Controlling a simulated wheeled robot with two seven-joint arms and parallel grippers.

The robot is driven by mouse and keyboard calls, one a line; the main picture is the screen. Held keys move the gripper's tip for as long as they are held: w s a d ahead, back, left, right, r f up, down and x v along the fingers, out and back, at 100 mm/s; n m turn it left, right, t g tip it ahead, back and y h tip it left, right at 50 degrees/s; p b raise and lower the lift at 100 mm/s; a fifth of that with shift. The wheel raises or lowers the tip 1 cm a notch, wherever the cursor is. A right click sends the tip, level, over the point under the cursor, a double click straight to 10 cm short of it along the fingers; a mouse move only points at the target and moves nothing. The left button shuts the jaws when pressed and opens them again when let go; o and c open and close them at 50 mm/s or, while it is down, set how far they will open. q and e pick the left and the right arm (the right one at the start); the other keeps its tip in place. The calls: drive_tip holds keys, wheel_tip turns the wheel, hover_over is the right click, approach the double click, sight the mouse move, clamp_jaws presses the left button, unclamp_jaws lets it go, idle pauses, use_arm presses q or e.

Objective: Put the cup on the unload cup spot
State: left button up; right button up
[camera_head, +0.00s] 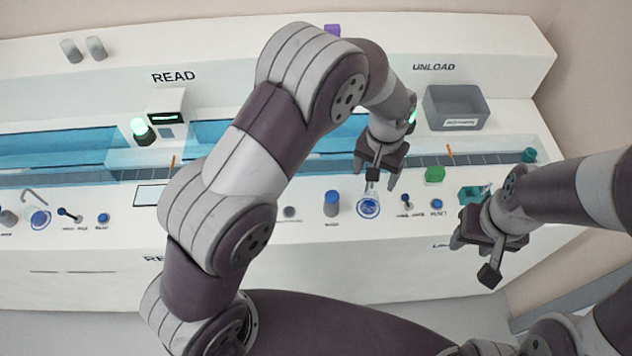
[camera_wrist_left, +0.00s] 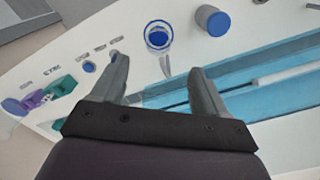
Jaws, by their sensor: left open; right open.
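The unload cup spot is a round blue patch (camera_head: 368,208) with a pale ring, on the white bench front below the UNLOAD sign. It also shows in the left wrist view as a blue ring (camera_wrist_left: 158,36). A clear, cup-like outline seems to surround it, but I cannot tell a cup from the spot. My left gripper (camera_head: 376,178) is open just above and behind this spot; its two fingers show apart in the left wrist view (camera_wrist_left: 157,63), with nothing between them. My right gripper (camera_head: 475,257) is open and empty, off the bench's front edge at right.
A blue-capped grey cylinder (camera_head: 332,204) stands left of the spot. A grey bin (camera_head: 455,106) stands behind. A similar blue ring (camera_head: 39,217) is at far left.

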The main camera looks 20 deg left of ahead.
use_arm(q)
drive_tip(key=s+a+r+n+t, duration=0.1)
drive_tip(key=s+a+r+n, duration=0.2)
drive_tip(key=s+a+r, duration=0.4)
drive_tip(key=s+a, duration=0.8)
drive_tip(key=a, duration=0.3)
drive_tip(key=shift+r, duration=0.15)
drive_tip(key=shift+s, duration=0.1)
